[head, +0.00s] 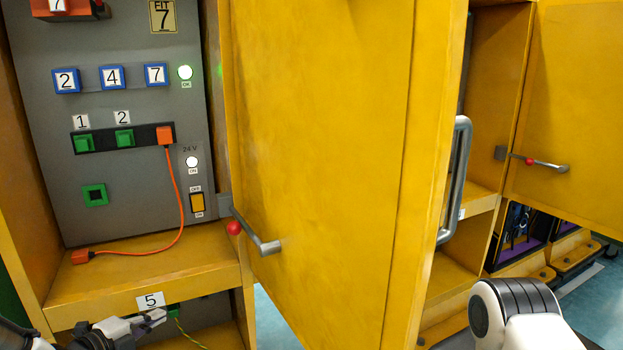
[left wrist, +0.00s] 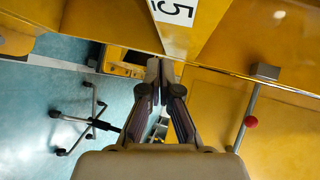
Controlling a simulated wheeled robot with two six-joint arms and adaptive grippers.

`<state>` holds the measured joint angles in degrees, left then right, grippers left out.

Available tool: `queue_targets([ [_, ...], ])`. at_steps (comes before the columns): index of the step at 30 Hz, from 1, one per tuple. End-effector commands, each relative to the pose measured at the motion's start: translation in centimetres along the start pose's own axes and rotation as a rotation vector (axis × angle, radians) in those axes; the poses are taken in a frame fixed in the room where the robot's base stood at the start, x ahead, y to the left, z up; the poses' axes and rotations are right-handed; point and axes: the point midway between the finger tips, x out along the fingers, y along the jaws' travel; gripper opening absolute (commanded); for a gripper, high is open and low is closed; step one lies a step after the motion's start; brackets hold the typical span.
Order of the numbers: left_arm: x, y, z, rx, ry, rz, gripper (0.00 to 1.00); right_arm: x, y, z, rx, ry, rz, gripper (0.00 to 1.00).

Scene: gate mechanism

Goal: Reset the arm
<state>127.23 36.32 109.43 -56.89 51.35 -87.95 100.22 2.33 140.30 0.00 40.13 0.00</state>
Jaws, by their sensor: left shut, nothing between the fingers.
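My left gripper (head: 158,318) is at the lower left of the head view, in front of the cabinet's lower edge, just under the label 5 (head: 151,300). Its fingers are together and nothing shows between them. In the left wrist view the closed fingertips (left wrist: 160,68) point toward the shelf edge with the same label (left wrist: 176,10). My right gripper is out of view; a white and black link of my arm (head: 515,310) shows at the lower right.
The yellow cabinet door (head: 320,130) stands open to the right of the grey panel (head: 130,185). A metal stay with a red ball (head: 234,228) joins it near the shelf. An orange cable (head: 178,200) hangs from the panel to the shelf. An office chair (left wrist: 92,122) stands on the floor.

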Motion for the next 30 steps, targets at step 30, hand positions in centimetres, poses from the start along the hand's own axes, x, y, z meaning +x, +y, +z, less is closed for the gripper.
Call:
queue_targets([
  [30,-23.6,32.5,-22.0,-1.662,-1.336,0.743,0.0,-1.6,0.0,0.1,-0.001,-0.002,0.0,0.63],
])
